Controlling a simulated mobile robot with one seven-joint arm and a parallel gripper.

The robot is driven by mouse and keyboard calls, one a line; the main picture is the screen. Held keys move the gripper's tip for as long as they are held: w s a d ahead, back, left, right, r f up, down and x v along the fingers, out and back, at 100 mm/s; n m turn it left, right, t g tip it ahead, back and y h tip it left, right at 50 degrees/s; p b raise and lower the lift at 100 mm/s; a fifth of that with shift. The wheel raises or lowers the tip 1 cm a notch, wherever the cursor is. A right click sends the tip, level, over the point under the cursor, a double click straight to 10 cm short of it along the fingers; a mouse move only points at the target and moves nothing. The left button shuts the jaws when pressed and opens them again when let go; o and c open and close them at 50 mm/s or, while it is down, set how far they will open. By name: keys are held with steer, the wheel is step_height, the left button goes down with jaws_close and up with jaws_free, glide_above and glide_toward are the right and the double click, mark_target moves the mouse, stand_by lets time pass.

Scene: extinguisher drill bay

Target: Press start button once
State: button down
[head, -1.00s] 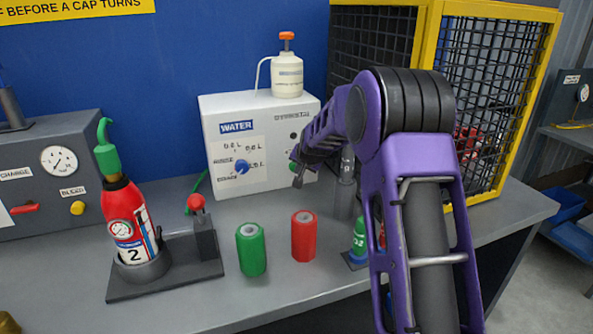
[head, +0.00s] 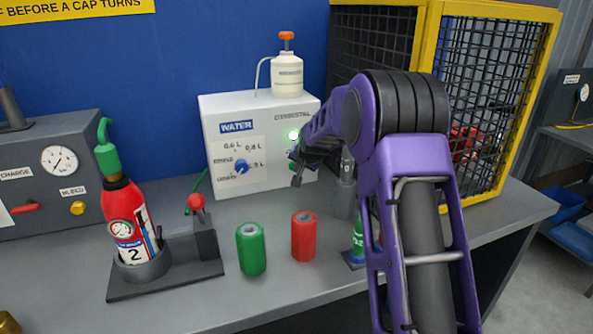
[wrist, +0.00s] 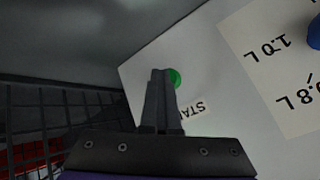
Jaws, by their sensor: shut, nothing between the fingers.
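The white water dispenser box (head: 222,116) stands on the bench against the blue wall. In the wrist view the green start button (wrist: 175,77) sits on its white front beside a partly covered label beginning "STA" (wrist: 194,109). My gripper's fingers (wrist: 160,73) are shut and empty, and their tips overlap the button's left edge in that view. In the head view my gripper (head: 295,166) is at the right part of the box front and mostly hides the button. Whether the tips touch it cannot be told. A small lamp (head: 293,134) above the gripper glows green.
A blue dial (head: 241,166) with litre marks is left of my gripper. A pump bottle (head: 287,76) stands on the box. A green cylinder (head: 251,249), red cylinder (head: 304,236) and extinguisher (head: 130,220) stand in front. A yellow-framed mesh cage (head: 428,36) is at right.

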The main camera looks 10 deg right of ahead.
steer(key=shift+s, duration=0.25)
steer(key=shift+s+d+r+b, duration=0.15)
steer(key=shift+s+b, duration=0.15)
steer(key=shift+s, duration=0.35)
steer(key=shift+s+d+f+b, duration=0.15)
steer(key=shift+s+b, duration=0.1)
steer(key=shift+s, duration=0.4)
steer(key=shift+s+d+r+b, duration=0.15)
steer(key=shift+s+b, duration=0.15)
steer(key=shift+s, duration=0.35)
steer(key=shift+s+d, duration=0.15)
steer(key=shift+s, duration=0.85)
